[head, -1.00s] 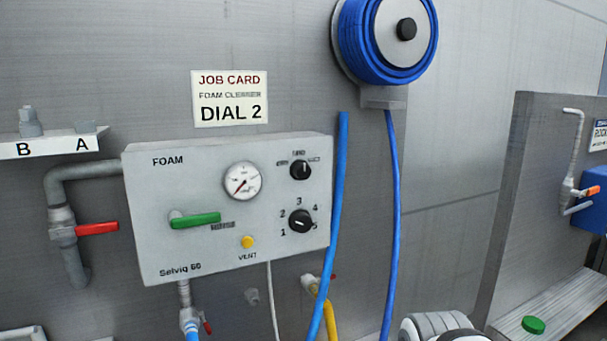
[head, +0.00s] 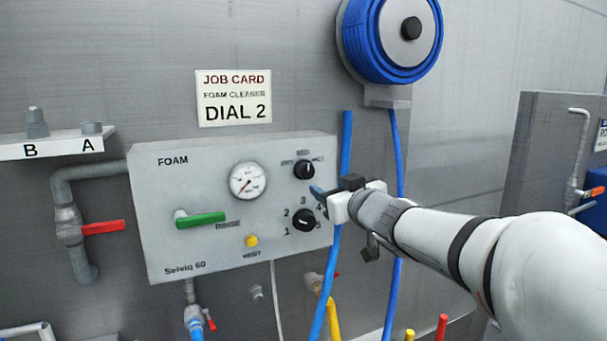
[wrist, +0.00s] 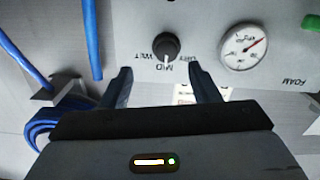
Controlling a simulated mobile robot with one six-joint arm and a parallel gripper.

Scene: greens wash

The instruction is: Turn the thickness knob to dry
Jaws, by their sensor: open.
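The thickness knob (head: 304,169) is the upper black knob at the right of the grey FOAM panel (head: 165,245). In the wrist view the knob (wrist: 166,46) shows upside down, with WET at its left, MID below and DRY at its right. Its white mark points at MID. My gripper (wrist: 160,76) is open, its two dark fingers apart and empty, with the knob between and beyond their tips. In the head view my gripper (head: 326,190) is just right of and below the knob, not around it.
A lower numbered dial (head: 304,220), green lever (head: 200,219), yellow button (head: 251,241) and gauge (head: 248,181) share the panel. Blue hoses (head: 343,240) hang at its right edge, close to my gripper. A blue hose reel (head: 392,35) is above. A job card (head: 233,98) reads DIAL 2.

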